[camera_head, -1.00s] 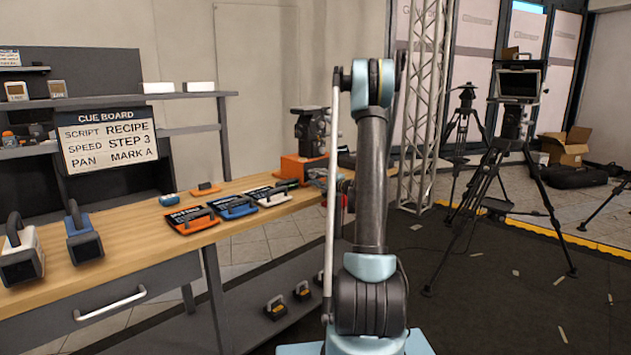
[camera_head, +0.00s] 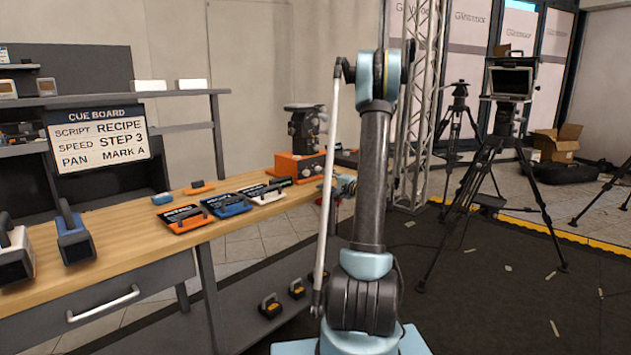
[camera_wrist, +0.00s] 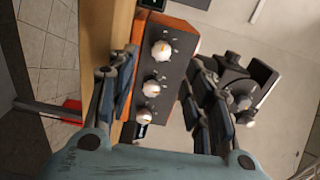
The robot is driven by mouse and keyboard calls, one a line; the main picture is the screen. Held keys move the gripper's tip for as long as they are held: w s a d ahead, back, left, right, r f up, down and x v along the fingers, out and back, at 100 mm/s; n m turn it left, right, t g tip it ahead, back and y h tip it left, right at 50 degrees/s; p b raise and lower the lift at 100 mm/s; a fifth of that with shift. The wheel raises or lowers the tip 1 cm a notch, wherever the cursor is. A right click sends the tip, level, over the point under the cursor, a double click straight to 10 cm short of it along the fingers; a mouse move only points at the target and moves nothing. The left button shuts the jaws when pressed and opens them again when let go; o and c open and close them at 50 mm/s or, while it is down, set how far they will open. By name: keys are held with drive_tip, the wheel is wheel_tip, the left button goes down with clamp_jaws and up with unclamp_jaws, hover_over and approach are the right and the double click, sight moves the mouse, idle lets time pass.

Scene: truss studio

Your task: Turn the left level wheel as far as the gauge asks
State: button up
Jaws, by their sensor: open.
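An orange box (camera_head: 299,166) with a dark control face stands at the far end of the workbench. In the wrist view the orange box (camera_wrist: 186,40) shows three pale round knobs in a row: one (camera_wrist: 161,50), a middle one (camera_wrist: 155,82) and another (camera_wrist: 150,116). I cannot tell which is the left level wheel, and no gauge reading is legible. My gripper (camera_wrist: 162,62) is open, its fingers on either side of the box's face in the picture; nothing is held and contact cannot be told. In the head view my gripper is mostly hidden behind my arm.
A dark device (camera_head: 304,125) stands by the orange box; it also shows in the wrist view (camera_wrist: 238,80). Several handled panels, one of them blue (camera_head: 228,205), lie on the workbench (camera_head: 130,228). A cue board (camera_head: 97,138) stands behind. Tripods (camera_head: 490,150) occupy the right.

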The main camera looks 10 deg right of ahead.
drive_tip(key=v, duration=0.3)
idle(0.4)
